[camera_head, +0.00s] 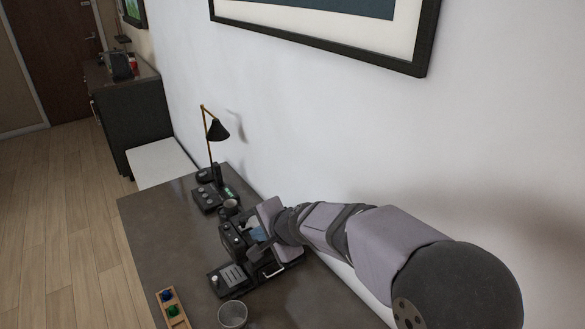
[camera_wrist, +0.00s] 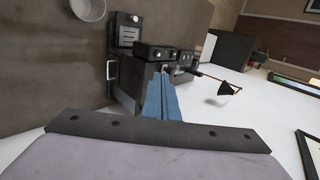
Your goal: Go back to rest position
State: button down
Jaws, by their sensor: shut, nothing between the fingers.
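My gripper (camera_wrist: 163,80) shows in the wrist view as two blue fingers pressed together, with nothing between them. In the head view my gripper (camera_head: 257,234) is at the black appliances on the dark vanity top (camera_head: 160,218), and my arm reaches to it from the lower right. The fingers overlap a black box with knobs (camera_wrist: 154,52) in the wrist view. I cannot tell whether they touch it.
A desk lamp (camera_head: 217,130) and a small black device (camera_head: 207,197) stand behind the gripper. The white wall (camera_head: 330,130) runs close along the right.

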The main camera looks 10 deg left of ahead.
jog(key=s+d+f+n+g+h, duration=0.25)
jog(key=s+d+f+n, duration=0.35)
jog(key=s, duration=0.3)
jog(key=s+d+f+n+g+h, duration=0.2)
jog(key=s+d+f+n+g, duration=0.3)
jog(key=s, duration=0.4)
jog(key=s+d+m+h, duration=0.1)
jog(key=s+d, duration=0.1)
jog(key=d, duration=0.9)
jog(key=s+d+m+t+h, duration=0.1)
jog(key=s+d, duration=0.2)
jog(key=d, duration=0.8)
jog(key=shift+s+r, duration=0.3)
jog(key=shift+r, duration=0.15)
